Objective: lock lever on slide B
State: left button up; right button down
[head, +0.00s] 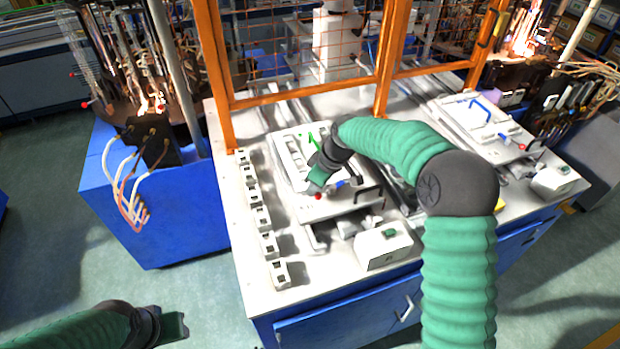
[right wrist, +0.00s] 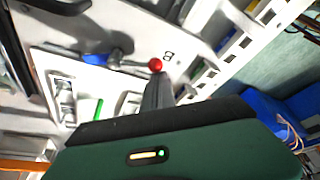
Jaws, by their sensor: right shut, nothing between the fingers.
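The near slide plate (head: 340,205) carries a lever with a red ball knob (head: 318,196) and a blue part (head: 340,184). In the right wrist view the red knob (right wrist: 155,65) is beside a small mark that looks like a B, and the lever's rod runs left to the blue part (right wrist: 95,58). My right gripper (head: 317,178) is shut and empty, just above the knob in the head view. In the right wrist view its fingertips (right wrist: 157,80) are right at the knob; I cannot tell whether they touch. My left gripper (head: 174,326) is low at the left, away from the table.
A green handle (head: 312,140) lies behind the knob. A black handle (head: 368,192) and a white box (head: 384,246) are to its right. Several white blocks (head: 262,218) line the table's left edge. An orange mesh frame (head: 305,92) stands behind. A similar slide (head: 510,150) is at the right.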

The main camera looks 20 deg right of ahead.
jog(key=s+n, duration=0.1)
jog(key=n, duration=0.1)
jog(key=s+d+n+g+p, duration=0.1)
jog(key=shift+r+n+y, duration=0.15)
jog(key=shift+n+y, duration=0.25)
jog(key=n, duration=0.1)
jog(key=s+d+n+p, duration=0.1)
jog(key=shift+n+g, duration=0.3)
jog(key=shift+g, duration=0.1)
jog(key=n, duration=0.1)
jog(key=s+d+n+g+p, duration=0.1)
jog(key=shift+n+y+p, duration=0.3)
jog(key=shift+n, duration=0.1)
jog(key=n, duration=0.1)
jog(key=d+n, duration=0.1)
jog(key=shift+s+d+n+g+p, duration=0.25)
jog(key=shift+s+n+g+p, duration=0.05)
jog(key=shift+g+p, duration=0.1)
jog(key=shift+d, duration=0.3)
jog(key=shift+s, duration=0.1)
jog(key=shift+a, duration=0.1)
